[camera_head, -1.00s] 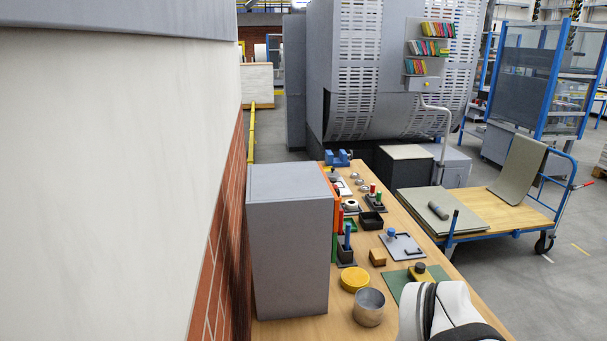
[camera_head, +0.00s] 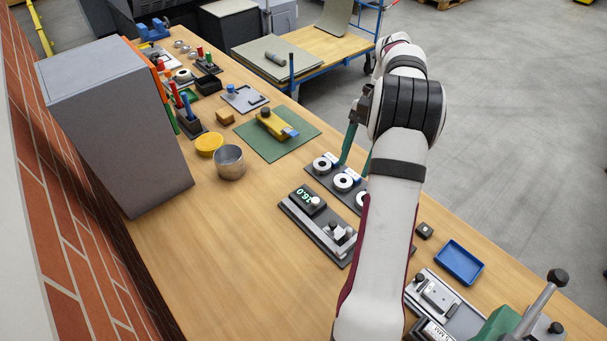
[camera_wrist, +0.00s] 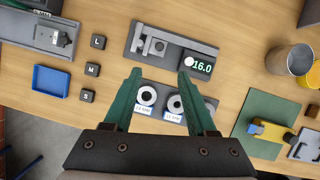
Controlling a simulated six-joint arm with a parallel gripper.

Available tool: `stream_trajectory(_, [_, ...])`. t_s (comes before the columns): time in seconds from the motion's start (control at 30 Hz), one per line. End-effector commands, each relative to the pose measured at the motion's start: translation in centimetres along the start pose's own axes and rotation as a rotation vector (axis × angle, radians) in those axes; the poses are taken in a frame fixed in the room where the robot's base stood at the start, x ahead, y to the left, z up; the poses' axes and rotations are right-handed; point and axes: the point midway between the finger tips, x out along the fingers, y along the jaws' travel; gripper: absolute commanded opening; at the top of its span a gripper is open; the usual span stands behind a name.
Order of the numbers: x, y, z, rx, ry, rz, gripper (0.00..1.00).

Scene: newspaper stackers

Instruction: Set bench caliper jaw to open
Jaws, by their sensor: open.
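The bench caliper (camera_head: 303,222) is a dark base lying on the wooden bench, with a grey sliding jaw part (camera_head: 340,236) at one end and a black display (camera_head: 309,198) reading 16.0. In the wrist view the caliper (camera_wrist: 146,50) lies ahead of the fingertips, with its display at the right and its jaw at the left. My gripper (camera_wrist: 160,84) is open and empty, its green fingers spread above the bench. In the head view my gripper (camera_head: 356,166) hangs over the ring rack, partly hidden by my arm.
A rack (camera_head: 313,172) of white rings stands beside the caliper. A blue tray (camera_head: 459,262) lies to the right. Blocks marked L (camera_wrist: 98,42), M and S show in the wrist view. A metal cup (camera_head: 230,163) and green mat (camera_head: 276,143) stand farther back. The near left bench is clear.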

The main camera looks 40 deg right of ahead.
Motion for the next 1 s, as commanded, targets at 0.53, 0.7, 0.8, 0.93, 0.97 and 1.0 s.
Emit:
stream_trajectory(0.53, [12.6, 0.1, -0.3, 0.006, -0.004, -0.001, 0.57])
stream_trajectory(0.7, [14.9, 0.1, -0.3, 0.006, -0.003, -0.002, 0.57])
stream_trajectory(0.8, [15.6, 0.1, -0.3, 0.006, -0.001, -0.002, 0.57])
stream_trajectory(0.93, [15.8, 0.1, -0.3, 0.007, -0.001, -0.003, 0.57])
stream_trajectory(0.97, [15.8, 0.1, -0.3, 0.007, -0.001, -0.003, 0.57])
stream_trajectory(1.0, [15.8, 0.1, -0.3, 0.007, -0.001, -0.003, 0.57])
